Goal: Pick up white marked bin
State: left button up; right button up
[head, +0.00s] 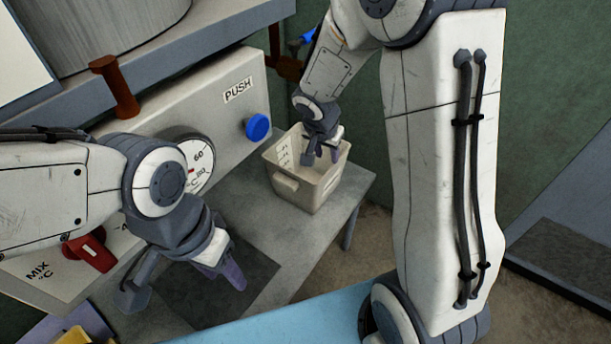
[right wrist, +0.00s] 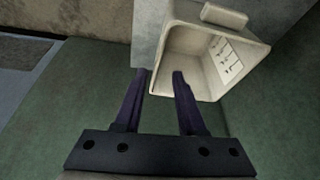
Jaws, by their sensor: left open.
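The white marked bin (head: 297,190) is a cream open box standing upright on the grey table, with dark graduation marks on an inner wall. It also shows in the right wrist view (right wrist: 205,60), apparently empty, with a handle lip on one side. My left gripper (head: 184,289) is open and empty, left of the bin, above the table's dark patch.
A machine panel with a blue push button (head: 257,127), a dial (head: 197,160) and a red knob (head: 90,250) stands behind and left. A light-blue surface (head: 290,320) lies at the front.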

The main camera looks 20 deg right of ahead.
jog(key=m+b, duration=0.2)
send_near(332, 175)
jog(key=d+f, duration=0.1)
jog(key=shift+w+x, duration=0.25)
jog(key=shift+x, duration=1.3)
jog(key=shift+w+x, duration=0.25)
jog(key=shift+x, duration=1.3)
jog(key=shift+f+b, duration=0.1)
jog(key=shift+b, duration=0.7)
grip_shut()
